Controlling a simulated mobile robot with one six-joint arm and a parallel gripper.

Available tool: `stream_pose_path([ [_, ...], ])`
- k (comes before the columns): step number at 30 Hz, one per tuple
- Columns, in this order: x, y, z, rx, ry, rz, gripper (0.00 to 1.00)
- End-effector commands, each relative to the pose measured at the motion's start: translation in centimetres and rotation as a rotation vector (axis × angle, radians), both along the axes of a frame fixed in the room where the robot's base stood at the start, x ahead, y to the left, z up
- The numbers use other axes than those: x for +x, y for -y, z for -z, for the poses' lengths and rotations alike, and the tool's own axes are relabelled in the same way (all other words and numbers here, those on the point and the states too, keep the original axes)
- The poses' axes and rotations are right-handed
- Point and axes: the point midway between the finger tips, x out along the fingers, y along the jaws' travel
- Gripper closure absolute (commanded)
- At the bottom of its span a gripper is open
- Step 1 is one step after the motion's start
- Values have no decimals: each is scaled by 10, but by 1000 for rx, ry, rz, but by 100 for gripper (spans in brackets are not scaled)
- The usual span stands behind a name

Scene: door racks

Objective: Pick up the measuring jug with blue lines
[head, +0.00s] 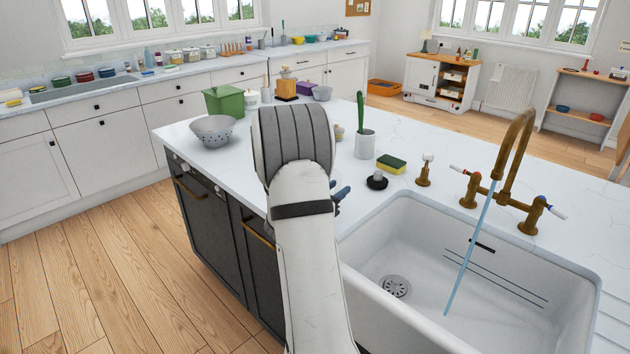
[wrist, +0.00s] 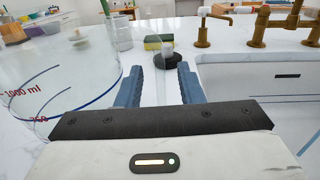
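A large clear measuring jug (wrist: 62,85) fills the left of the wrist view, upright on the worktop and close to the camera. It has blue lines and red marks, among them "1000 ml". My gripper (wrist: 157,85) is open, with its two blue fingers apart to the right of the jug's body. A faint pale strip shows between the fingers; I cannot tell whether it is part of the jug. In the head view my arm hides the jug, and only the blue fingertips of my gripper (head: 340,194) show beside it.
Beyond the fingers stand a black round item with a clear knob (head: 377,180), a yellow-green sponge (head: 391,164) and a white pot with a green brush (head: 365,144). The sink (head: 400,250) with running brass tap (head: 510,150) is right. A colander (head: 213,130) stands left.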

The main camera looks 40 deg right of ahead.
Motion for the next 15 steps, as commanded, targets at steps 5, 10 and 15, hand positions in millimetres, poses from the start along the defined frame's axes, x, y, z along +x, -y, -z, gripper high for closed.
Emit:
stream_pose_path([
  [5, 1, 10, 0, 0, 0, 0, 66],
  [10, 1, 10, 0, 0, 0, 0, 66],
  [15, 1, 9, 0, 0, 0, 0, 80],
])
